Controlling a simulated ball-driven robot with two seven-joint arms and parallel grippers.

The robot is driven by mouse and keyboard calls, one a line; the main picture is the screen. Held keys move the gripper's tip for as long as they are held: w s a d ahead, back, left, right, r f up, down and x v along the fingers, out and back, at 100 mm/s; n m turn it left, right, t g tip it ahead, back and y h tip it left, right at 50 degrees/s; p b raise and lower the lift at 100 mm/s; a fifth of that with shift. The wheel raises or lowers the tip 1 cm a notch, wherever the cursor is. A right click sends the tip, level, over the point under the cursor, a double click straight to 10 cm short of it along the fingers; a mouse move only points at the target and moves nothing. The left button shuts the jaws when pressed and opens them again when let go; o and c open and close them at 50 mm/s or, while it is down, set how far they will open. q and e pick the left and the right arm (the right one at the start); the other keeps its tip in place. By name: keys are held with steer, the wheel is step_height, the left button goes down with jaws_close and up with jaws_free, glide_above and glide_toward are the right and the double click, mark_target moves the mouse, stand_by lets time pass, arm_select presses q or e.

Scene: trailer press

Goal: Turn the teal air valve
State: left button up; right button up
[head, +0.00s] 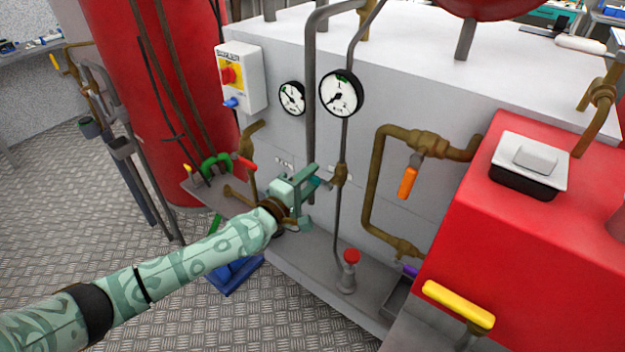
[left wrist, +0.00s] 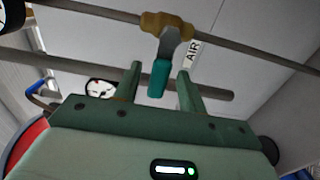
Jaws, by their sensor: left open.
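The teal air valve handle (left wrist: 158,79) hangs from a brass valve body (left wrist: 168,27) on a thin pipe, beside a white "AIR" label (left wrist: 192,51). In the head view only a bit of the teal handle (head: 315,182) shows behind my left gripper, next to the brass body (head: 340,176). My left gripper (head: 309,194) is open, at the front face of the grey machine. In the left wrist view its two green fingers (left wrist: 160,70) stand one on each side of the handle, with a gap at each side. My right gripper is not in view.
A thin vertical pipe runs up to a round gauge (head: 341,93). An orange-handled valve (head: 408,178) is to the right, a red-handled one (head: 245,164) to the left. A red cabinet (head: 550,235) stands at right.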

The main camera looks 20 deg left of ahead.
arm_select(q)
steer(key=shift+w+d, duration=0.25)
steer(key=shift+w, duration=0.3)
jaws_close()
